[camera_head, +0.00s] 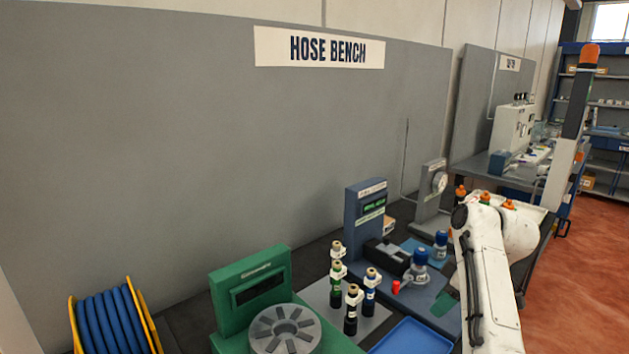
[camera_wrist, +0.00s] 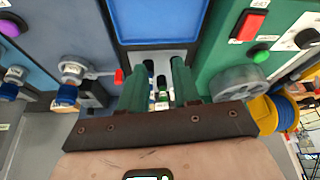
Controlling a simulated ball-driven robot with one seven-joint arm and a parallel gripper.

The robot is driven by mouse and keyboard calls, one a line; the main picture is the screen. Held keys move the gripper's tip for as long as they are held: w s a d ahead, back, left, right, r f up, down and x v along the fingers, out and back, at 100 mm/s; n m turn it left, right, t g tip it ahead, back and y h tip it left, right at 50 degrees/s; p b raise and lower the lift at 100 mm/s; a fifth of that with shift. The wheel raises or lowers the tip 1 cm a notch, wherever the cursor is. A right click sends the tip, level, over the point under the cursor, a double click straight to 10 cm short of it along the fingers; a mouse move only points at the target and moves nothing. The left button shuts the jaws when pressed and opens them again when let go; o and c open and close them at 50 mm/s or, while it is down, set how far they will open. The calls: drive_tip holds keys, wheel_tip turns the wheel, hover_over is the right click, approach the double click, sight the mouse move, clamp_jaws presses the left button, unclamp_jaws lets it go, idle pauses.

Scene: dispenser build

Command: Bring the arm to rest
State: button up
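My gripper (camera_wrist: 157,68) shows in the wrist view with its two green fingers apart. Nothing is held between them; bottles stand beyond the gap. In the head view my white arm (camera_head: 490,270) is bent at the right, over the right part of the bench. The gripper itself cannot be made out clearly there.
Several dark bottles (camera_head: 352,309) stand on a grey plate left of my arm. A blue tray (camera_head: 412,338), a green machine with a slotted disc (camera_head: 286,328), a blue machine (camera_head: 366,222) and a hose reel (camera_head: 115,318) crowd the bench. Open red floor (camera_head: 590,270) lies right.

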drive_tip(key=s+d+f+m+g+h, duration=0.15)
drive_tip(key=s+f+m, duration=0.35)
drive_tip(key=s+f, duration=1.25)
drive_tip(key=s+f+m+h, duration=0.1)
drive_tip(key=s+f+m, duration=0.1)
drive_tip(key=s, duration=1.2)
drive_tip(key=s+a+f+m+h, duration=0.1)
drive_tip(key=s+m, duration=0.3)
drive_tip(key=s, duration=1)
drive_tip(key=shift+a+f, duration=0.25)
drive_tip(key=shift+f, duration=0.1)
